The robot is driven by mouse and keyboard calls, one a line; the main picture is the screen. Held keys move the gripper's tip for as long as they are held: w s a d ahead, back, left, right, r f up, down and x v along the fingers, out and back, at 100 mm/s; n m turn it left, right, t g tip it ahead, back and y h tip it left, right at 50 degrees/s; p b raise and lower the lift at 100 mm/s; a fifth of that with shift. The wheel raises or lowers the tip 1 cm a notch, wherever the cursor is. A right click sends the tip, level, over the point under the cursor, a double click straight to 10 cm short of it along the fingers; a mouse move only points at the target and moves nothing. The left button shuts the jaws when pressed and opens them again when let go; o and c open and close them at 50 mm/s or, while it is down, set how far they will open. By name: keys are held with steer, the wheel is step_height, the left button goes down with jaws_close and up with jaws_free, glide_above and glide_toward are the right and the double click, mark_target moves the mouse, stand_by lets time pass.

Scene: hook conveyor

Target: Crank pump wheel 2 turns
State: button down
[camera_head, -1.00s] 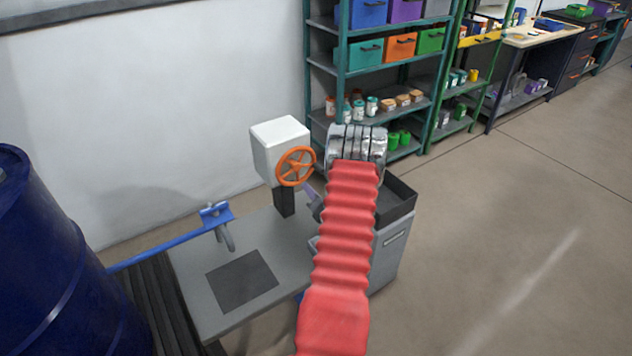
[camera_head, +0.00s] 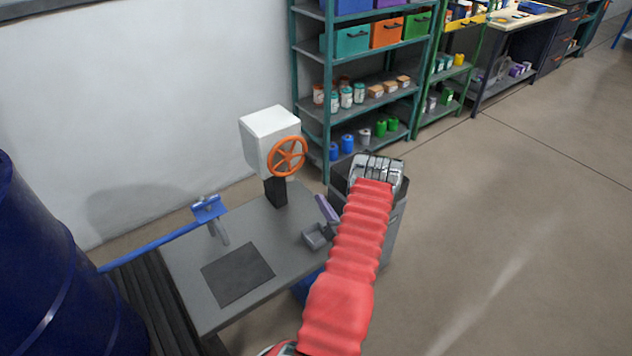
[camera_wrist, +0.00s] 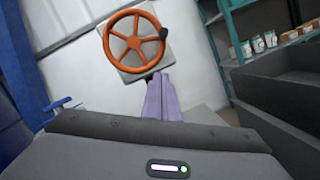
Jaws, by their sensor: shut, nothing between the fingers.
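The orange pump wheel (camera_head: 287,157) with spokes is upright on the front of a white box (camera_head: 268,133), which stands on a dark post at the back of a grey table. In the wrist view, the wheel (camera_wrist: 134,41) is near the top, with a dark knob (camera_wrist: 164,33) at its right rim. My gripper (camera_wrist: 159,78) has pale purple fingers, shut together and empty. They point up toward the wheel's lower edge and look apart from it. In the head view, my gripper (camera_head: 322,202) shows below and right of the wheel, partly hidden behind my red-sleeved arm.
The grey table (camera_head: 190,268) has a dark square plate and a blue-handled fixture (camera_head: 208,209) at its left. A blue barrel (camera_head: 50,270) stands at far left. A dark-topped grey bin (camera_head: 397,215) stands behind my arm. Shelves (camera_head: 325,100) line the wall; the floor at right is clear.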

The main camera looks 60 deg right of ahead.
steer(key=w+d+r, duration=0.5)
steer(key=w+d, duration=0.2)
steer(key=shift+d+r, duration=0.2)
stand_by(0.4)
stand_by(0.4)
steer(key=shift+s+d+r, duration=0.2)
steer(key=shift+d+r, duration=0.1)
steer(key=shift+r, duration=0.2)
